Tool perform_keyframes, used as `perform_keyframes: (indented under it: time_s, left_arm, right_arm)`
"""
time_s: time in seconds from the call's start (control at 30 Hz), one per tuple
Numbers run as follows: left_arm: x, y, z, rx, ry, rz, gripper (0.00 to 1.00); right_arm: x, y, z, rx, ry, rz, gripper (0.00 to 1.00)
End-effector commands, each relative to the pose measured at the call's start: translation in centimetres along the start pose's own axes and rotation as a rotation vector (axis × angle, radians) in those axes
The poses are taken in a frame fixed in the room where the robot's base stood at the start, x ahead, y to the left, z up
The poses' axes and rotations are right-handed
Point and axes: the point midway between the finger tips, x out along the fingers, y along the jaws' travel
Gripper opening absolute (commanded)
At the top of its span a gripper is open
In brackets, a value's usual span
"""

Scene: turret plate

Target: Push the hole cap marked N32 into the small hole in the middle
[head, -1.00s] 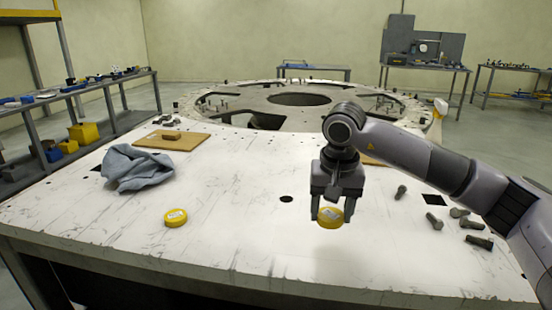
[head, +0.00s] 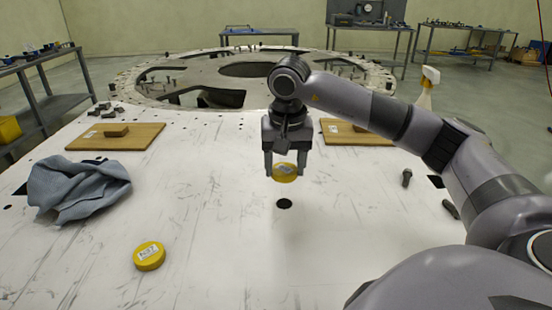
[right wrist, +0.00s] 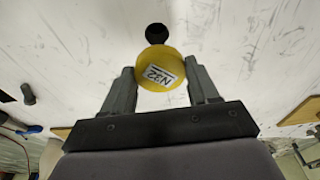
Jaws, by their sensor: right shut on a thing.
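My right gripper (head: 285,170) is shut on a yellow round hole cap (head: 285,174). In the right wrist view the held cap (right wrist: 160,70) shows a white label reading N32, between the two fingers (right wrist: 162,88). The small hole in the middle (head: 284,203) is a dark round opening in the white plate, just nearer than the held cap in the head view. The hole (right wrist: 156,33) also shows just beyond the cap in the right wrist view. The cap is above the plate. My left gripper is not in view.
A second yellow cap (head: 149,256) with a white label lies front left. A blue-grey cloth (head: 75,188) lies at left. Wooden boards (head: 117,143) (head: 340,137) lie farther back. Bolts (head: 406,178) lie at right. The plate around the hole is clear.

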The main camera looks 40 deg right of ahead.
Motion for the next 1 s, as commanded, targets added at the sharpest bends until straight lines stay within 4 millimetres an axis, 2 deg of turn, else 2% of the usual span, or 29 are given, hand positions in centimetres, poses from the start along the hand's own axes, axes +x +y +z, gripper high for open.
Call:
perform_keyframes:
  time_s: [0.27,0.7,1.0]
  left_arm:
    - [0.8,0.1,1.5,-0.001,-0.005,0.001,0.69]
    - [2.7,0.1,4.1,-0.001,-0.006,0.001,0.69]
    - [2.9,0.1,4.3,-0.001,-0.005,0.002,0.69]
  right_arm:
    - [1.7,0.0,0.3,0.0,0.0,0.0,0.3]
    - [5.7,0.1,0.9,0.0,0.0,0.0,0.3]
    - [6.2,0.1,0.9,0.0,0.0,0.0,0.3]
